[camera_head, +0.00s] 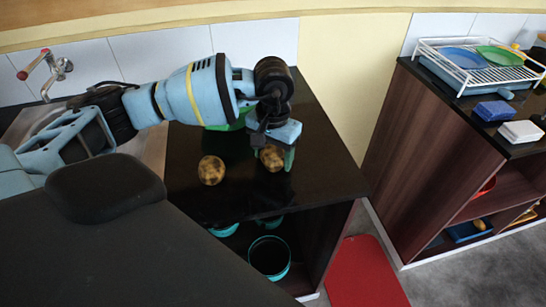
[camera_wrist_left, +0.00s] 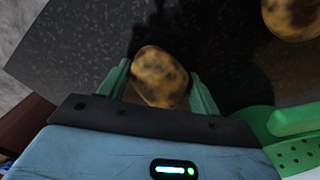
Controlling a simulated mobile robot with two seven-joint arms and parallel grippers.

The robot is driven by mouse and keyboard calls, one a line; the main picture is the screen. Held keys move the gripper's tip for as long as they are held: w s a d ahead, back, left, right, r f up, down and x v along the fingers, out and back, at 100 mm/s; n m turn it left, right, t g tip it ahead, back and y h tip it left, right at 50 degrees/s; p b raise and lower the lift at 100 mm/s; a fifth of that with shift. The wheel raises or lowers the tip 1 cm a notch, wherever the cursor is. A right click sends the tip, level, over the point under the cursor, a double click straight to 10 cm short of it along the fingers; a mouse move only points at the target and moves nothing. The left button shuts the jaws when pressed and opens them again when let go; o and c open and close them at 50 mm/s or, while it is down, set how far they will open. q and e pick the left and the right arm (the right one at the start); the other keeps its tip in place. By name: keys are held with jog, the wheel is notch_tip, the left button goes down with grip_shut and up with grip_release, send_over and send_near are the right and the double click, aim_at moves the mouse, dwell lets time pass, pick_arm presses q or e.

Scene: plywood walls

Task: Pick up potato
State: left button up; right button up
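A brown mottled potato (camera_head: 271,159) lies on the black countertop (camera_head: 325,170) in the head view, near its right part. My left gripper (camera_head: 273,160) reaches down over it, one green finger on each side. In the left wrist view the same potato (camera_wrist_left: 160,76) sits between the two fingers (camera_wrist_left: 160,88), which are apart; contact with it is not clear. A second potato (camera_head: 211,170) lies to the left on the counter. It also shows at the top right of the left wrist view (camera_wrist_left: 292,16). My right gripper is not in view.
A green object (camera_head: 237,122), partly hidden behind the arm, stands at the counter's back; its perforated part shows in the left wrist view (camera_wrist_left: 298,152). Teal pots (camera_head: 270,256) stand under the counter. A dish rack (camera_head: 475,66) and sponges (camera_head: 494,110) are on the right cabinet.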

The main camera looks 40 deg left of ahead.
aim_at(273, 150)
pick_arm(q)
jog(key=c, duration=0.5)
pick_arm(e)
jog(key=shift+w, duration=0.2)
pick_arm(q)
jog(key=shift+r, duration=0.15)
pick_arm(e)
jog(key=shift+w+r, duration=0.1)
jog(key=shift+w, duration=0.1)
